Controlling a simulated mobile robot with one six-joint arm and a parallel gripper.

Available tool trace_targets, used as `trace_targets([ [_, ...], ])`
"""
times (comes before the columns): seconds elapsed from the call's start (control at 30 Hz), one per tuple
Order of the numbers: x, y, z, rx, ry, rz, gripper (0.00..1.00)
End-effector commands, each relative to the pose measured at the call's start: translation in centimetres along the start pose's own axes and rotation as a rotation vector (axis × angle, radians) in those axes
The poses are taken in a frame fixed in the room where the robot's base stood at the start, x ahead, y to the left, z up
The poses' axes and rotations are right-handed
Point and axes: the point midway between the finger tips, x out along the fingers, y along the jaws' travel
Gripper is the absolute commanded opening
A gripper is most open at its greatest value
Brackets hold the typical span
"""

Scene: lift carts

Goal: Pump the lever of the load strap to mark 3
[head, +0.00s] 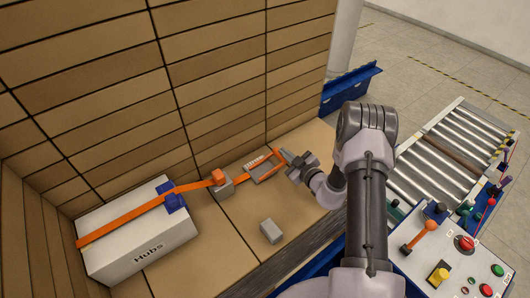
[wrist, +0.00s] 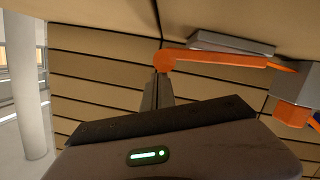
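The load strap (head: 130,214) is an orange band across a white box marked "Hubs" (head: 145,245). It runs to a grey ratchet block with an orange top (head: 219,179). The orange lever (wrist: 215,58) stretches from the block side to a round end; in the head view its end (head: 282,153) lies by my gripper. A grey labelled plate (head: 266,170) is beside the lever. My gripper (head: 299,166) is at the lever's round end. In the wrist view its fingertips (wrist: 161,76) are close together and meet that end; whether they clasp it is unclear. No mark numbers are readable.
A small grey block (head: 271,231) lies on the brown deck. Tan slatted walls (head: 190,80) close off the back and left. A control panel (head: 450,255) with buttons and levers and a roller conveyor (head: 445,150) stand at right. A blue bracket (head: 350,88) is behind my arm.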

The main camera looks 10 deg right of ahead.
Motion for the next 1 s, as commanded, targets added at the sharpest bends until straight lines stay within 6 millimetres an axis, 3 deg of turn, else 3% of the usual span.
trace_targets([
  [0.8, 0.1, 0.1, 0.9, -0.001, 0.0, 0.001, 0.0],
  [1.0, -2.8, 0.2, 0.8, 0.002, -0.002, 0.004, 0.0],
])
